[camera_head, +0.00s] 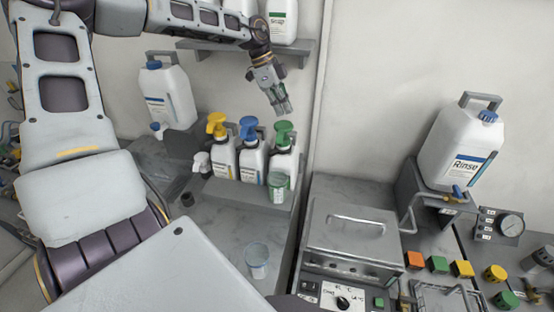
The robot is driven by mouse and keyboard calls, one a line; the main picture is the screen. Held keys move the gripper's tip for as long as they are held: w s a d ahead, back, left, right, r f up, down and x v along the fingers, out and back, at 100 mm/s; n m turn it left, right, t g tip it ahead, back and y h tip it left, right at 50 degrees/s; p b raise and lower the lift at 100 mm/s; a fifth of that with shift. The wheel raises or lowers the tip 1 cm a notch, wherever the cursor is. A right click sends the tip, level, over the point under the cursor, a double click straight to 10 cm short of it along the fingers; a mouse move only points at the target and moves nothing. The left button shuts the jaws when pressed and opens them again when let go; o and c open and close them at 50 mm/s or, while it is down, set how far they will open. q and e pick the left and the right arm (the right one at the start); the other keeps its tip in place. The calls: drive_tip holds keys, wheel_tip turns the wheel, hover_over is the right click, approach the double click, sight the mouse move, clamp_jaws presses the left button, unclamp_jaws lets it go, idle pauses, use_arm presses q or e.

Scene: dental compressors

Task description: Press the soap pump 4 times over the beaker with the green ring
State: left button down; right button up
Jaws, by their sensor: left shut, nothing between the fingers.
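My left gripper (281,104) is shut and empty, pointing down just above the green pump head (284,133) of the rightmost soap bottle (284,163). I cannot tell whether the fingertips touch the pump. Bottles with a blue pump head (248,128) and a yellow pump head (216,124) stand to its left. A clear beaker with a green ring (277,187) stands in front of the green-pump bottle, below its spout. Another clear beaker with a bluish rim (257,261) stands on the counter nearer to me. My right gripper is not in view.
A shelf (300,47) with large bottles is on the wall behind the gripper. A white jug (168,95) stands behind left. To the right are a metal lidded box (349,232), coloured buttons (438,264) and a Rinse canister (460,147) on a raised stand.

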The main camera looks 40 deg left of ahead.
use_arm(q)
drive_tip(key=shift+r, duration=0.4)
drive_tip(key=shift+r+p, duration=0.55)
wheel_tip(320, 180, up, 2)
drive_tip(key=shift+r+p, duration=0.1)
drive_tip(key=shift+p, duration=0.65)
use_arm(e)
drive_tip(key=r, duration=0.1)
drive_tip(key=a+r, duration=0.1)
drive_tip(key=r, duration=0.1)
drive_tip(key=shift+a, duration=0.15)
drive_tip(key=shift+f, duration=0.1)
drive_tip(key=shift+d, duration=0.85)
